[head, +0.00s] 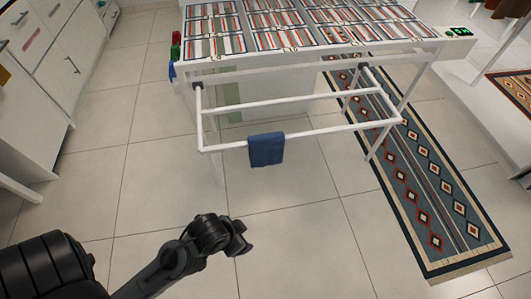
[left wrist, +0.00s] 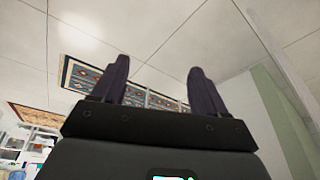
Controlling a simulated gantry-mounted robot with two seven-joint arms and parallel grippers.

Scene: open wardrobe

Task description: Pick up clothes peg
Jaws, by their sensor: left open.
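I cannot make out a clothes peg for certain in either view. Small red, green and blue items (head: 175,50) sit at the left edge of the white rack-like table, too small to identify. My left gripper (head: 243,240) is low in the head view, over the tiled floor, in front of the rack and well apart from it. In the left wrist view its two dark fingers (left wrist: 155,80) stand apart with nothing between them. My right gripper is in neither view.
A blue cloth (head: 266,149) hangs on the front rail of the white rack (head: 300,98). A patterned rug (head: 425,180) lies to the right, and white drawers (head: 62,62) stand at the left.

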